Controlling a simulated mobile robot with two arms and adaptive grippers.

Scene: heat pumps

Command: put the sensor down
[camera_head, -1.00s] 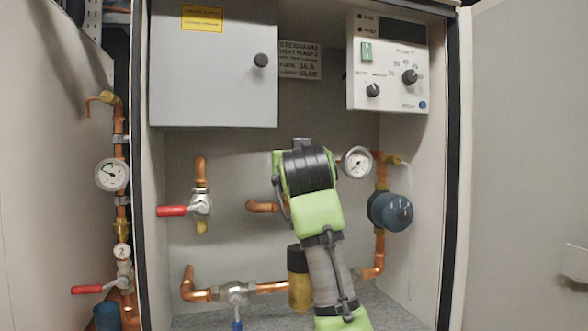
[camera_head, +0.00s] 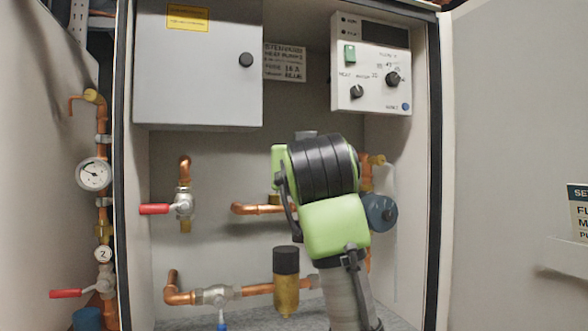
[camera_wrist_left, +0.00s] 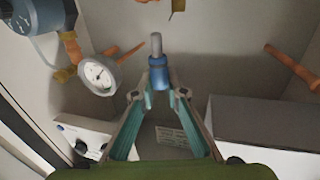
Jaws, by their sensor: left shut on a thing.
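The sensor (camera_wrist_left: 156,68), a blue body with a grey metal tip, shows in the left wrist view. My left gripper (camera_wrist_left: 158,84) is shut on its blue body, with the grey tip pointing away from the fingers. The sensor is held in the air inside the cabinet and touches nothing that I can make out. In the head view my green and black arm (camera_head: 325,190) covers the gripper and the sensor. My right gripper is not in view.
A dial gauge (camera_wrist_left: 98,75) and orange copper pipes are near the gripper. A brass part with a black cap (camera_head: 286,290), a red-handled valve (camera_head: 184,205), a grey box (camera_head: 198,70) and a control panel (camera_head: 370,68) surround the arm. The cabinet floor (camera_head: 255,318) partly shows.

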